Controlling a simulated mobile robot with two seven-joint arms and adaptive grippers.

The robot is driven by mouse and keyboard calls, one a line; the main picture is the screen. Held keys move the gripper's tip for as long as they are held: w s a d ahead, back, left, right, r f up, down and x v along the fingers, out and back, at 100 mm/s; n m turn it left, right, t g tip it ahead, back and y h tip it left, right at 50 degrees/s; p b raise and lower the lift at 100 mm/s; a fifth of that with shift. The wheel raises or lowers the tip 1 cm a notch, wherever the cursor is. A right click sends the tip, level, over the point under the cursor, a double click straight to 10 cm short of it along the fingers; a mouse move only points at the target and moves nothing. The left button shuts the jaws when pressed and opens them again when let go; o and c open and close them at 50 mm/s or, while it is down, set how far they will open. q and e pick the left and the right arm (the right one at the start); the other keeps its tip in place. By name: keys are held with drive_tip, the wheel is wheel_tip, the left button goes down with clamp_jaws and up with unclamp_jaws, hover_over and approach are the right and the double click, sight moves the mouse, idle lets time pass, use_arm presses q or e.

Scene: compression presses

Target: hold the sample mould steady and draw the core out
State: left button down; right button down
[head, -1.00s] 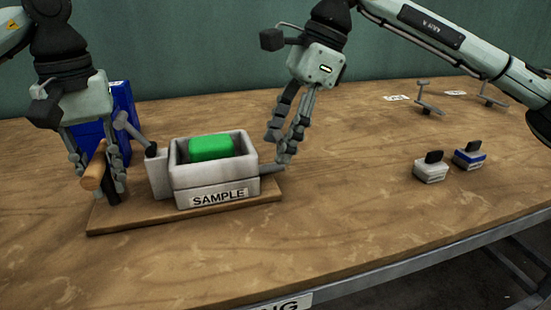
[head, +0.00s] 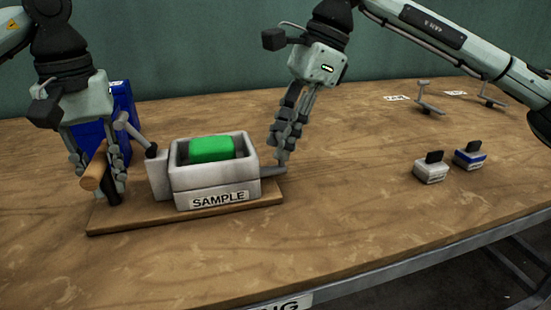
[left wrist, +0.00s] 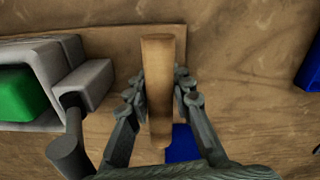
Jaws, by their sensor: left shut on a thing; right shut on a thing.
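The sample mould (head: 183,188) is a grey open-topped box labelled SAMPLE on a wooden board (head: 130,226). A green block (head: 211,148) sits inside it; it also shows in the left wrist view (left wrist: 20,97). My right gripper (head: 281,163) is shut on the grey tab (head: 270,171) at the mould's right side. My left gripper (left wrist: 160,98), left of the mould, is shut on a wooden cylindrical handle (left wrist: 158,75), also in the head view (head: 92,177). A knobbed lever (head: 136,133) rises from the mould's left block.
A blue box (head: 122,103) stands close behind my left gripper. Two small blocks with dark tops, one grey (head: 431,173) and one blue-banded (head: 470,160), sit at right. Metal stands (head: 428,107) and paper labels lie farther back. The front table is clear.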

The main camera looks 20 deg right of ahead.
use_arm(q)
drive_tip(key=shift+a, duration=0.2)
use_arm(e)
drive_tip(key=shift+d+f, duration=0.1)
drive_tip(key=shift+d, duration=3.7)
drive_tip(key=c, duration=1.1)
unclamp_jaws()
drive_tip(key=shift+a, duration=0.1)
drive_tip(key=shift+c, duration=0.2)
use_arm(q)
drive_tip(key=shift+d, duration=0.1)
use_arm(e)
drive_tip(key=shift+o, duration=0.4)
drive_tip(key=shift+r, duration=0.4)
use_arm(q)
drive_tip(key=c, duration=1.3)
unclamp_jaws()
use_arm(e)
drive_tip(key=v, duration=1.1)
drive_tip(key=shift+r, duration=0.15)
